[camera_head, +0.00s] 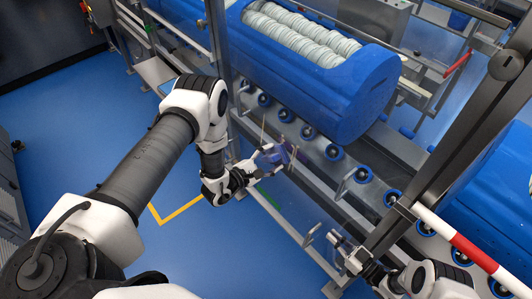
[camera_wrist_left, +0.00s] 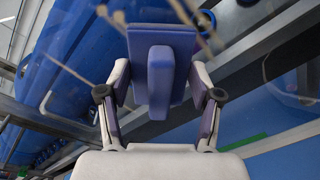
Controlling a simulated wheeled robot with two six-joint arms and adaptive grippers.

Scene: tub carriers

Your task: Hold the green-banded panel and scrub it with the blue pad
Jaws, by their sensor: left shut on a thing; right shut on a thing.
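The panel is clear, with a green band (camera_head: 268,196) showing near its lower left part; the green band (camera_wrist_left: 246,141) also shows at lower right in the left wrist view. My left gripper (camera_head: 268,160) is shut on the blue pad (camera_head: 283,153), holding it at the panel's left part. In the left wrist view, the fingers stand on both sides of the pad (camera_wrist_left: 161,75), which has a raised block in its middle. Whether the pad touches the panel cannot be told. My right gripper (camera_head: 343,243) is shut on a metal handle (camera_head: 333,236) at the panel's lower right.
A large blue tub (camera_head: 355,95) with stacked white rolls stands behind the panel, above blue-wheeled rollers (camera_head: 308,132). A grey post (camera_head: 218,40) rises at left of the panel and a slanted one (camera_head: 460,130) at right. The blue floor (camera_head: 60,130) at left is clear.

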